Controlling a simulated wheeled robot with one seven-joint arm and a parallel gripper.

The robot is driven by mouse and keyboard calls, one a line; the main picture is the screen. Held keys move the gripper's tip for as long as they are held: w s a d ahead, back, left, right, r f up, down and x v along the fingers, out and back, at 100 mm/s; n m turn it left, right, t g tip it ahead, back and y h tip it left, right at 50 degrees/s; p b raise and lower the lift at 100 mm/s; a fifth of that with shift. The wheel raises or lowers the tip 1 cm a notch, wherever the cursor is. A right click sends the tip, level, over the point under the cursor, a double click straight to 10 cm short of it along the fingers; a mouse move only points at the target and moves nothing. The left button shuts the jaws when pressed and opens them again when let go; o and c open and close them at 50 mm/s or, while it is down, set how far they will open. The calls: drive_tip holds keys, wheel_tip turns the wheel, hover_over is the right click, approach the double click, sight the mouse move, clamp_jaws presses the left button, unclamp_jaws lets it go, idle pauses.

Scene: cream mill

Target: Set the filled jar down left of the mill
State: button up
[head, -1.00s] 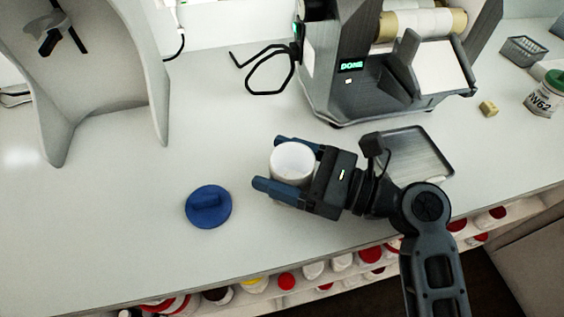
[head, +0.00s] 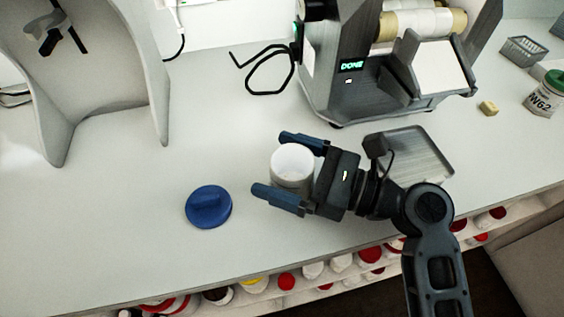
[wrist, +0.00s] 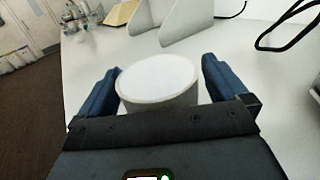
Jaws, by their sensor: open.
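The white jar (head: 292,166), filled with white cream, stands upright on the white bench, to the left of and in front of the mill (head: 385,75). The mill's display reads DONE. My gripper (head: 291,169) is open, its blue fingers on either side of the jar with gaps between. In the wrist view the jar (wrist: 157,80) stands between the open fingers (wrist: 160,85). A blue lid (head: 208,206) with a raised grip lies on the bench left of the jar.
A grey tray (head: 440,172) lies right of my gripper, under my wrist. A curved grey shield (head: 100,90) stands at the back left. A black wire holder (head: 268,75) sits beside the mill. A small yellow block (head: 489,108), a basket (head: 524,50) and a green-lidded jar (head: 545,95) are at right. The front left bench is clear.

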drive_tip(key=v, duration=1.1)
drive_tip(key=shift+s+d+b, duration=0.1)
drive_tip(key=shift+d+b, duration=0.25)
drive_tip(key=shift+b, duration=0.05)
